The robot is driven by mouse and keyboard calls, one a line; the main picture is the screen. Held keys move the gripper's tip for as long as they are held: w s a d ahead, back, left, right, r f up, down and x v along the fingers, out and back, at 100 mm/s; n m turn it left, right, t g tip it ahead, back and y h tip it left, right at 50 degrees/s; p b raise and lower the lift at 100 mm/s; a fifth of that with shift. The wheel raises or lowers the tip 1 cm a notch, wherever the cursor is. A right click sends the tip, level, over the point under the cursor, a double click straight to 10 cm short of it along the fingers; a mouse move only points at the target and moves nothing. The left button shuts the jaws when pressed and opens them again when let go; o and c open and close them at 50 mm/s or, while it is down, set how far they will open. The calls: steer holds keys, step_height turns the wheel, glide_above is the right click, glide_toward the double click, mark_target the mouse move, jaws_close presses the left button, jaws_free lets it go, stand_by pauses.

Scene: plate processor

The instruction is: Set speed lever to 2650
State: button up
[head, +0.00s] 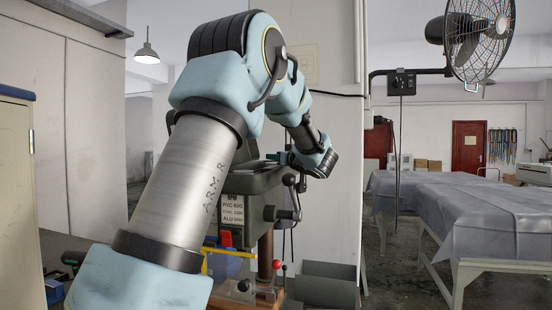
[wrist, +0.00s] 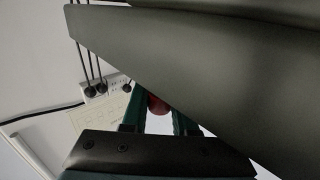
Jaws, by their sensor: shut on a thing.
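A dark green machine head (head: 240,183) stands in front of my arm in the head view. Its white label (head: 232,209) has lines for PVC 600 and ALU; the smaller print is hard to read. In the wrist view my gripper (wrist: 158,112) is shut on a red ball knob (wrist: 157,104), which shows between its two fingers. The knob appears to be the speed lever's; its shaft and any scale are hidden.
The machine's grey-green housing (wrist: 200,70) slants close above and right of my fingers in the wrist view. A wall socket (wrist: 105,88) with cables is behind. Another lever with a red knob (head: 277,264) stands lower down. Covered tables (head: 450,195) are at right.

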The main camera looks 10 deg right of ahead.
jaws_close()
stand_by(0.8)
